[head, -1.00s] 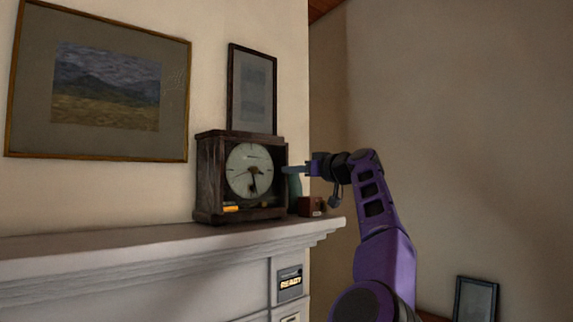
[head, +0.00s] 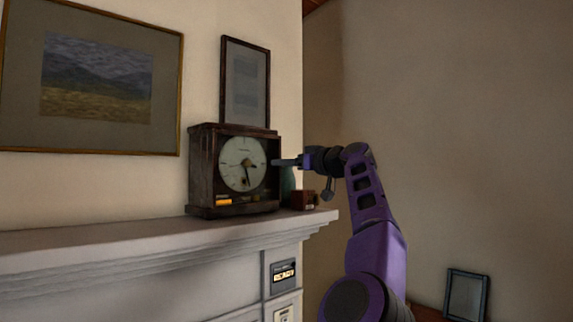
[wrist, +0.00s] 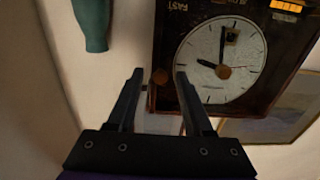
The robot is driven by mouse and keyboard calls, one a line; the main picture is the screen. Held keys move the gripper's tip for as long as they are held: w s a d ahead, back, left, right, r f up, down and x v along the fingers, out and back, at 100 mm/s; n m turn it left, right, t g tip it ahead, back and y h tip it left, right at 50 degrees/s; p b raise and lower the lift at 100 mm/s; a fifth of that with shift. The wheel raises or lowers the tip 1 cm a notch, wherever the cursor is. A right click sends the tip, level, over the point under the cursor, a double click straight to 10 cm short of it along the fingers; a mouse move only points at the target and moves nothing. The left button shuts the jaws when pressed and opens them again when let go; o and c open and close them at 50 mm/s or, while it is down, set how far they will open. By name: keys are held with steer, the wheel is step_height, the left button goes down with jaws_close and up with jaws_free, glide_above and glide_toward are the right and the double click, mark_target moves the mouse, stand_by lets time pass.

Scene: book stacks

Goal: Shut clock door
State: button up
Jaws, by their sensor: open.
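The clock (head: 205,170) is a dark wooden case with a pale round dial (head: 240,164), standing on the mantel. In the wrist view the clock's dial (wrist: 222,60) appears upside down at the upper right. My gripper (head: 274,162) is at the right edge of the clock's front. In the wrist view my gripper (wrist: 159,74) is open, with a small round brown knob (wrist: 160,76) showing between its fingertips. Whether the fingers touch the knob cannot be told. The clock door's outline is hard to make out, so how far it stands open is unclear.
A teal vase (head: 287,184) and a small red-brown box (head: 304,200) stand right of the clock near the mantel's (head: 130,237) right end. A framed picture (head: 245,84) is behind the clock.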

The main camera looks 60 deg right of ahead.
steer(key=b+v, duration=0.6)
steer(key=v, duration=1.1)
steer(key=shift+s, duration=0.15)
